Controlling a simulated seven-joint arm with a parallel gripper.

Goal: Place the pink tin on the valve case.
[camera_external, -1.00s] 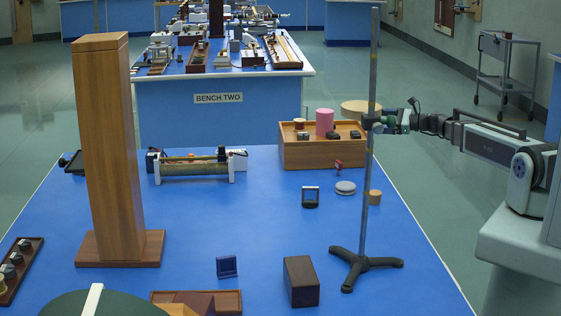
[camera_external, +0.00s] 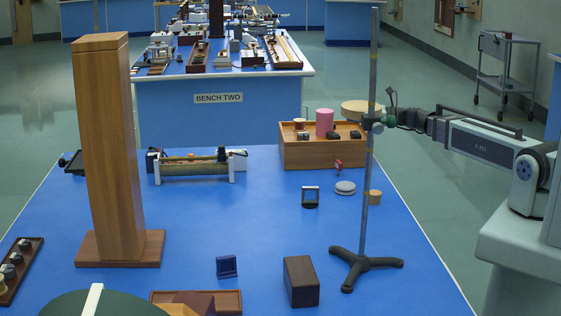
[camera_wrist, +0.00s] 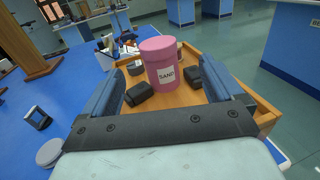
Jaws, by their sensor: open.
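The pink tin (camera_external: 324,122), a cylinder with a lid, stands upright on a wooden case (camera_external: 310,156) at the back right of the blue bench. The wrist view shows the tin (camera_wrist: 162,62) with a "SAND" label and the case top (camera_wrist: 180,97) under it, with dark blocks beside it. This case may be the valve case; I see no label on it. My gripper (camera_wrist: 166,76) is open, its two blue fingers apart on either side of the tin in the picture, and holds nothing. In the external view my gripper (camera_external: 384,121) is partly hidden behind the stand's rod.
A metal rod stand (camera_external: 366,230) rises in front of my gripper. A pale disc (camera_external: 345,188), a small wooden cylinder (camera_external: 375,197) and a dark frame (camera_external: 310,197) lie nearer. The bench middle is clear.

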